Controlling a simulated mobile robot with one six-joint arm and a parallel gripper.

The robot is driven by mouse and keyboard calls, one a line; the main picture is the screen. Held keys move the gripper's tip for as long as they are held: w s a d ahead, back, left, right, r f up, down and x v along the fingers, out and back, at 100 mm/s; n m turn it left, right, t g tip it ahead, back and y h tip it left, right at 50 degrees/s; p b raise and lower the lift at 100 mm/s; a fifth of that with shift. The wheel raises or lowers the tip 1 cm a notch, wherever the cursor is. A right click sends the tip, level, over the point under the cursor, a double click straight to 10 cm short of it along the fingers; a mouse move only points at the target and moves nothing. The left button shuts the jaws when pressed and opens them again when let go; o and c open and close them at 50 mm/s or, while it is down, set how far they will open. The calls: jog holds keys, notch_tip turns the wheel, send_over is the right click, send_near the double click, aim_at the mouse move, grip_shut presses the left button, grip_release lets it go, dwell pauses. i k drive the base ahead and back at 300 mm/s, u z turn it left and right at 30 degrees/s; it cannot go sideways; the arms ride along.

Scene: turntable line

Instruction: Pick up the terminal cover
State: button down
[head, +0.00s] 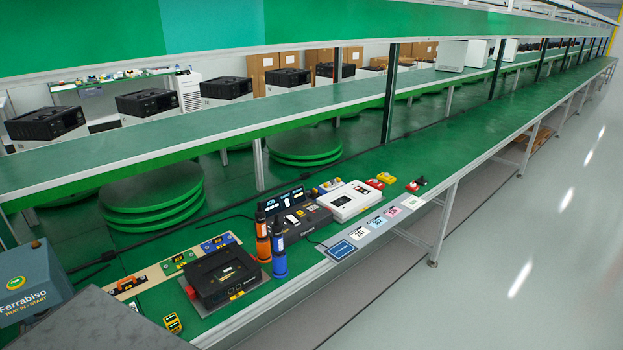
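I cannot tell for sure which part is the terminal cover. A small yellow and dark part (172,324) lies at the near left edge of the green bench (420,150). A black open-topped unit (222,275) stands to its right, with a red piece at its left corner. My gripper is not in view.
An orange bottle (262,236) and a blue bottle (279,248) stand right of the black unit. Beyond are a dark console (302,218) and a white device (352,200). A blue-grey box (30,285) marked Ferrabiso stands at left. The bench is clear farther right.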

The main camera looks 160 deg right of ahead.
aim_at(391, 180)
jog(key=z, duration=0.15)
jog(key=k, duration=0.2)
jog(key=z, duration=3.35)
jog(key=k, duration=0.3)
jog(key=z, duration=1.85)
